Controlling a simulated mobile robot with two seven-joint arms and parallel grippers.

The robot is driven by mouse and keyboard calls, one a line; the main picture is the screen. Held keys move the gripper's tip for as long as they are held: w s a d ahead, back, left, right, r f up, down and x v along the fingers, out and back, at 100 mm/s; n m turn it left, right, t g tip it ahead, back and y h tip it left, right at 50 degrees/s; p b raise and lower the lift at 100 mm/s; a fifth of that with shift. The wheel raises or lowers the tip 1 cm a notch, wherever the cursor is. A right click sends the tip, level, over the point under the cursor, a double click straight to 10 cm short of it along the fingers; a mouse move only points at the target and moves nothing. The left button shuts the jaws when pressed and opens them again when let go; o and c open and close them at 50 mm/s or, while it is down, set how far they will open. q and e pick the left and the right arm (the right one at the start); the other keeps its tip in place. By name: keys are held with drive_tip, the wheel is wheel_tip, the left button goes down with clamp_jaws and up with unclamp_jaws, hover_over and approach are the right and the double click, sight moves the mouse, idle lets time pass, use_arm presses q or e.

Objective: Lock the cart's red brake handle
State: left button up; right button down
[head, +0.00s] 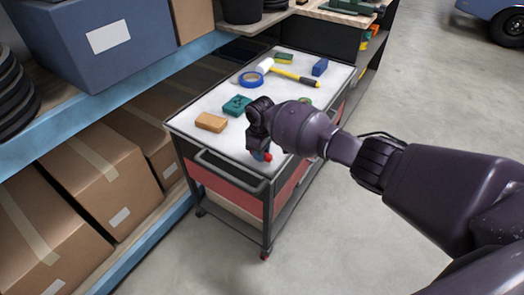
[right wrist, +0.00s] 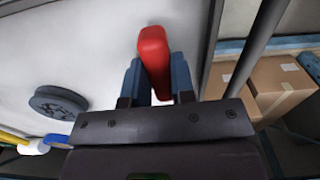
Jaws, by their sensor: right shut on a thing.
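The cart (head: 225,192) has a white top, a dark frame and a reddish side panel. The red brake handle (right wrist: 153,45) stands between the fingers of my right gripper (right wrist: 156,85) in the right wrist view. The gripper is shut on it, with a blue-grey finger on each side. In the head view the right gripper (head: 261,152) is at the cart's near edge, and only a bit of the red handle (head: 267,157) shows under it. The handle's base is hidden. My left gripper is not in view.
A tan block (head: 211,122), a teal block (head: 237,105), a blue tape roll (head: 251,79), a hammer (head: 295,76) and a blue block (head: 320,67) lie on the cart. A blue shelf (head: 140,85) with boxes stands left.

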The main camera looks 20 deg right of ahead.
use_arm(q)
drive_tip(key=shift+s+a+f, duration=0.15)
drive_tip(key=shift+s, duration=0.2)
use_arm(e)
drive_tip(key=shift+s+f+m, duration=0.1)
drive_tip(key=shift+m, duration=0.2)
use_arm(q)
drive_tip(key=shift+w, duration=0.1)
use_arm(e)
drive_tip(key=c, duration=1)
unclamp_jaws()
drive_tip(key=shift+o, duration=0.2)
drive_tip(key=shift+r, duration=0.25)
use_arm(q)
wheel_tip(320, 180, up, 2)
drive_tip(key=p, duration=0.3)
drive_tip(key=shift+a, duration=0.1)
use_arm(e)
wheel_tip(320, 180, up, 10)
drive_tip(key=shift+r, duration=0.25)
